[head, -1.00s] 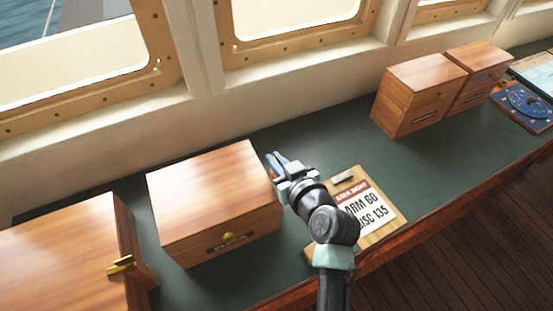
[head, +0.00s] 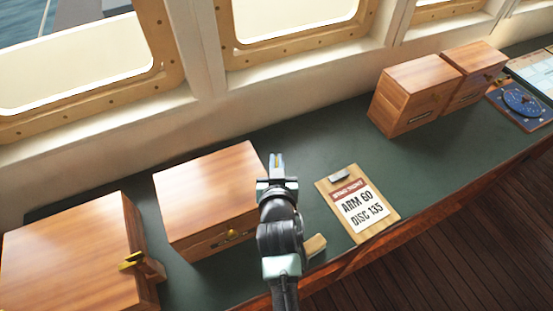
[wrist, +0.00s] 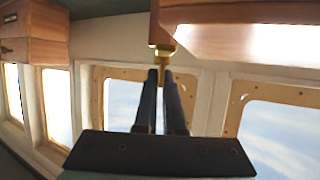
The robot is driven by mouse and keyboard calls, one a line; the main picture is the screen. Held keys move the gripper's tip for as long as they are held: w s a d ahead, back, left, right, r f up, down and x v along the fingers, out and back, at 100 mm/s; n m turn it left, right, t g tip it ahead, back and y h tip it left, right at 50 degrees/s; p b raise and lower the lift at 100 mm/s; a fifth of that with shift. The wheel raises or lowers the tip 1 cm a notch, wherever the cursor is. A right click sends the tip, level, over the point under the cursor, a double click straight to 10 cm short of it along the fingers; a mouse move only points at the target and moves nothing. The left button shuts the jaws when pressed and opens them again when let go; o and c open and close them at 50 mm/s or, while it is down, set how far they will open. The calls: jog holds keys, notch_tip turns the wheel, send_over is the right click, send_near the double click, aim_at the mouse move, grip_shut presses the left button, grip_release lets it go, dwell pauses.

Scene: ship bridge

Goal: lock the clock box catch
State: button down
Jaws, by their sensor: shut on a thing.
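The middle wooden box (head: 205,190) stands on the dark green desk top, lid down, with a brass knob (head: 233,233) and a small plate on its front; the plate's text is too small to read. My gripper (head: 277,162) is at the box's right side in the head view, fingers pointing away toward the windows. In the wrist view my gripper (wrist: 161,73) is shut, its fingertips on a small brass catch (wrist: 163,57) beside a wooden box edge (wrist: 240,40). My arm hides the box's right front corner in the head view.
A larger wooden box (head: 70,255) with a brass catch (head: 132,262) stands at left. A clipboard (head: 358,205) reading "ARM 60 DISC 135" lies right of my arm. A small wooden piece (head: 316,246) lies beside my arm. Two boxes (head: 415,95) stand farther right.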

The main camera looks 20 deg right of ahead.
jog(key=shift+w+a+f+m+g+h+b, duration=0.1)
jog(key=shift+f+m+g+h+b, duration=0.2)
jog(key=shift+m+h+b, duration=0.55)
jog(key=shift+f+m+g+h+b, duration=0.1)
jog(key=shift+m+g+h+b, duration=0.4)
jog(key=shift+b, duration=0.65)
jog(key=m+g+h+b, duration=0.1)
jog(key=m+h+b, duration=0.1)
jog(key=b, duration=0.3)
jog(key=shift+g, duration=0.4)
jog(key=m+g+h+b, duration=0.1)
jog(key=m+g+b, duration=0.1)
jog(key=b, duration=0.1)
jog(key=m+g+h+b, duration=0.2)
jog(key=m+g+b, duration=0.1)
jog(key=b, duration=0.1)
jog(key=shift+r+m, duration=0.1)
jog(key=shift+m, duration=0.25)
jog(key=m+g+b, duration=0.2)
jog(key=g+b, duration=0.1)
jog(key=b, duration=0.1)
jog(key=shift+r+m+g+h, duration=0.15)
jog(key=shift+m+g+h, duration=0.2)
jog(key=shift+m+g, duration=0.05)
jog(key=c, duration=1)
grip_release()
jog(key=shift+r, duration=0.1)
